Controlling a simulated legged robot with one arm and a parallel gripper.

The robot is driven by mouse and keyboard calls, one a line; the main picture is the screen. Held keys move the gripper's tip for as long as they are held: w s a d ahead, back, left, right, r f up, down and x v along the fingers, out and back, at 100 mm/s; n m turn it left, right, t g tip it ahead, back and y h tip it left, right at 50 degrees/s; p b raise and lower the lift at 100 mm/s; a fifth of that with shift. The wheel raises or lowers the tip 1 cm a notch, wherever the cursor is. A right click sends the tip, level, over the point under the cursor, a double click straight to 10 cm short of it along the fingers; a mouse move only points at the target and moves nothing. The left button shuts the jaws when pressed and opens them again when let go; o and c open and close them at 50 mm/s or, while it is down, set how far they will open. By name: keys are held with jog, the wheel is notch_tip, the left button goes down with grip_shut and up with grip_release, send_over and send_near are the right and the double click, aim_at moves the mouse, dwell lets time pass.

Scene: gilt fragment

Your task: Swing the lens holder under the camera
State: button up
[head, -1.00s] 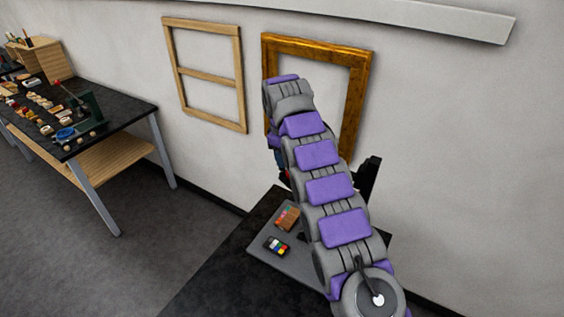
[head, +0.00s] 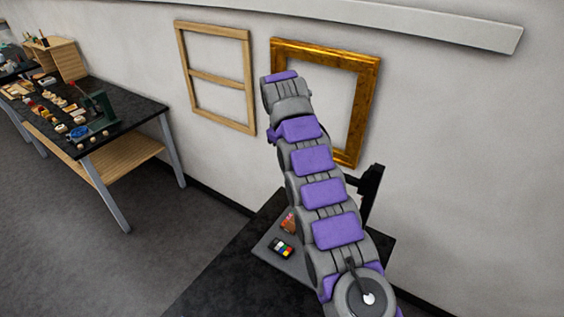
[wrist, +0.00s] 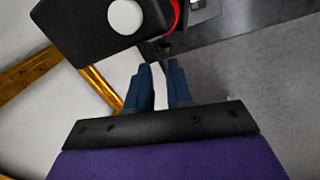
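In the wrist view a black camera-like body (wrist: 85,28) with a white round knob fills the upper left. A red curved edge (wrist: 177,16) shows at its right side, cut by the top of the picture; it may belong to the lens holder, but I cannot tell. My gripper (wrist: 161,66) points up toward a small dark part (wrist: 164,47) below the red edge. Its two blue fingers stand close together with a white strip between them. Whether they touch or hold anything is unclear. In the head view my arm hides the gripper and most of the black stand (head: 371,188).
A grey board (head: 268,254) with a colour card (head: 281,247) lies on the black table (head: 215,285). A gilt frame (head: 366,95) and a plain wooden frame (head: 184,75) hang on the wall. A cluttered workbench (head: 145,108) stands left, with open floor between.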

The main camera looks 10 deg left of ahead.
jog(key=a+m, duration=0.1)
jog(key=m, duration=0.2)
jog(key=s+a+m+h+p, duration=0.1)
jog(key=a+m, duration=0.1)
jog(key=m, duration=0.1)
jog(key=shift+s+a, duration=0.15)
jog(key=shift+s, duration=0.05)
grip_shut()
jog(key=s+a+r+m+t+h+p, duration=0.1)
jog(key=s+a+m+p, duration=0.15)
jog(key=m, duration=0.55)
jog(key=s+a+m+h+p, duration=0.1)
jog(key=a+m, duration=0.3)
jog(key=m, duration=0.4)
jog(key=w+d+f+p, duration=0.1)
jog(key=w+d+f, duration=0.3)
jog(key=d+f, duration=0.3)
jog(key=shift+f, duration=0.6)
